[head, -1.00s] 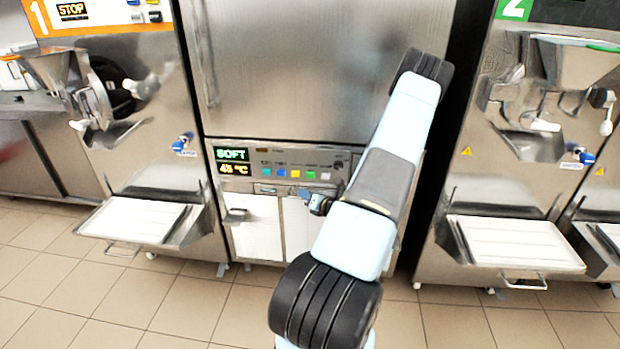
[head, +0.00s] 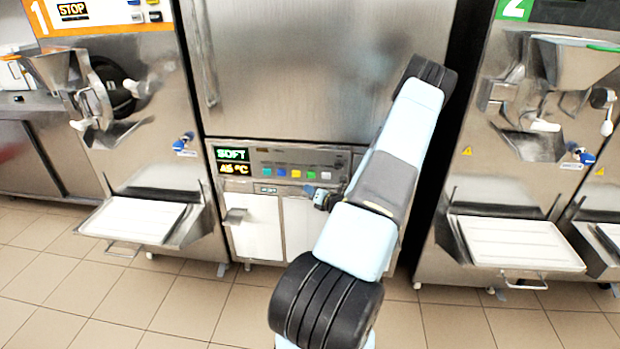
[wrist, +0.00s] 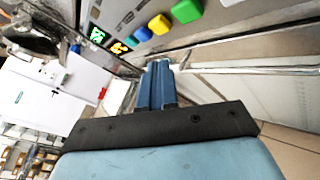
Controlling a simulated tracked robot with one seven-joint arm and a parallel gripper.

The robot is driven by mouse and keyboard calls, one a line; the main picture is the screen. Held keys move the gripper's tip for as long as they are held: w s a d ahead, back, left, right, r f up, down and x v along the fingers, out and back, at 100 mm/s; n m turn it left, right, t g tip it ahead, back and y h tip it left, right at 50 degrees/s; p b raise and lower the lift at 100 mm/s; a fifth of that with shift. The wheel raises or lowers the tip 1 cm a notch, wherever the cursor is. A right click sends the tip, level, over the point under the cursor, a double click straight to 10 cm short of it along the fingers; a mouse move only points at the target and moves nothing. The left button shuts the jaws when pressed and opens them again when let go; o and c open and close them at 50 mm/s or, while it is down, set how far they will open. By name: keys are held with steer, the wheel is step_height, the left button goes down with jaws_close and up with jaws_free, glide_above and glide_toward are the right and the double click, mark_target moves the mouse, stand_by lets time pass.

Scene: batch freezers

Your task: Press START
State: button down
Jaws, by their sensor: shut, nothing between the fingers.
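The control panel (head: 262,158) of the middle steel cabinet carries a row of coloured buttons: blue (head: 281,172), yellow (head: 295,173), green (head: 310,175) and light grey. No START lettering is legible on them. In the wrist view, the green button (wrist: 186,10), yellow button (wrist: 159,24) and blue button (wrist: 142,33) stick out from the panel. My gripper (head: 309,189) is shut and empty, just below the green button in the head view. In the wrist view its blue fingers (wrist: 158,64) end below the button row, apart from the buttons.
The panel's display (head: 232,161) reads SOFT with a temperature under it. White drawer fronts (head: 262,228) with a handle lie below the panel. Machine 1 with its tray (head: 140,220) stands left, machine 2 with its tray (head: 520,240) right. Tiled floor is clear in front.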

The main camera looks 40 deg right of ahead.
mark_target(307, 176)
steer(key=shift+w+d, duration=1.45)
steer(key=shift+d, duration=0.3)
steer(key=shift+w+d, duration=0.1)
stand_by(0.8)
steer(key=shift+w+d, duration=0.2)
steer(key=shift+w+d, duration=0.3)
steer(key=shift+d, duration=0.1)
stand_by(1.3)
steer(key=shift+s+a+r, duration=0.1)
steer(key=shift+s+a, duration=0.5)
steer(key=shift+a, duration=0.05)
steer(key=shift+a, duration=0.1)
steer(key=shift+s+a, duration=1.6)
steer(key=shift+a, duration=0.25)
